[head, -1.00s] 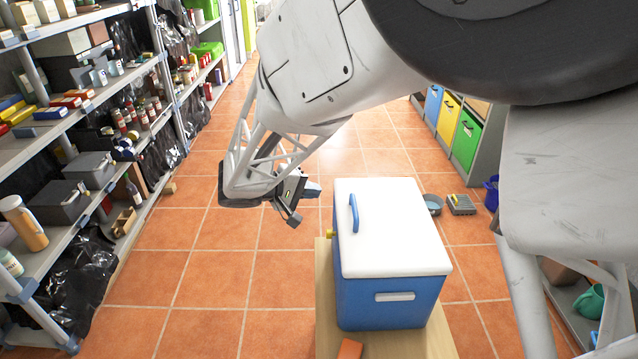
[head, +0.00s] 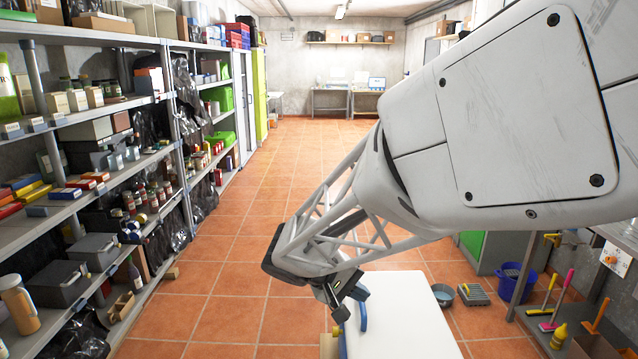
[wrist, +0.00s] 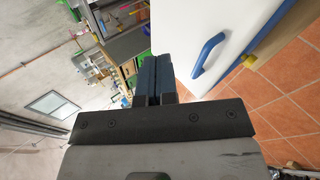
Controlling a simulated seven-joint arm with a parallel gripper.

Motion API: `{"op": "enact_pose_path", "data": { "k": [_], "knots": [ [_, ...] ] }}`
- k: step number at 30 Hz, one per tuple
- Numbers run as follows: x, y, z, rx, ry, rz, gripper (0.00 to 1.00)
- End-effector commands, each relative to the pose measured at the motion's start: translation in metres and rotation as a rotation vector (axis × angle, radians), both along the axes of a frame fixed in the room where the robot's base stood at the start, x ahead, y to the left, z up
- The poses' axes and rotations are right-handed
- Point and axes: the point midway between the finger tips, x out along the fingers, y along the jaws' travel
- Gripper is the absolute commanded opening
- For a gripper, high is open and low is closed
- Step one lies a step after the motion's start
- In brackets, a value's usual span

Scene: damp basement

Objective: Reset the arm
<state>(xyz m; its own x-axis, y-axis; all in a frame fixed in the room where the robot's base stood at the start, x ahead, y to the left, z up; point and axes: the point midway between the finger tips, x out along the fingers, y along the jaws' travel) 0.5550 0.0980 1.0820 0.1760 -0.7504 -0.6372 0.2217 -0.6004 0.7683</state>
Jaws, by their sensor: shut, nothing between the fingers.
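My gripper (head: 341,299) is at the end of my white arm, in the middle of the head view, near the cooler's white lid. In the wrist view my gripper (wrist: 154,68) shows its two dark fingers pressed together with nothing between them. The cooler (head: 405,318) has a white lid and a blue handle (head: 363,317); its lower part is cut off by the head view's bottom edge. The lid (wrist: 190,35) and the blue handle (wrist: 208,53) also show in the wrist view, apart from the fingers.
Shelves (head: 130,105) full of bottles and boxes line the left. A blue bucket (head: 515,281) and a grey basin (head: 443,294) stand on the floor at right. A yellow bottle (head: 558,336) is at lower right. The tiled aisle (head: 255,215) is clear.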

Motion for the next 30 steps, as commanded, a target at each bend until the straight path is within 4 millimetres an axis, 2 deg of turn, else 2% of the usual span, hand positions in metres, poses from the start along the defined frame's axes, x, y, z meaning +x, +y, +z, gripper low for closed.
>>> {"op": "enact_pose_path", "data": {
  "k": [1, 6, 12, 18, 24, 30],
  "knots": [
    [-0.013, -0.014, 0.007, 0.044, 0.009, -0.025, 0.00],
    [-0.056, -0.049, 0.023, 0.201, 0.043, -0.093, 0.00],
    [-0.108, -0.077, 0.036, 0.391, 0.047, -0.150, 0.00],
    [-0.158, -0.094, 0.046, 0.578, 0.011, -0.187, 0.00],
    [-0.203, -0.101, 0.053, 0.750, -0.061, -0.204, 0.00],
    [-0.231, -0.102, 0.056, 0.862, -0.130, -0.206, 0.00]
  ]
}}
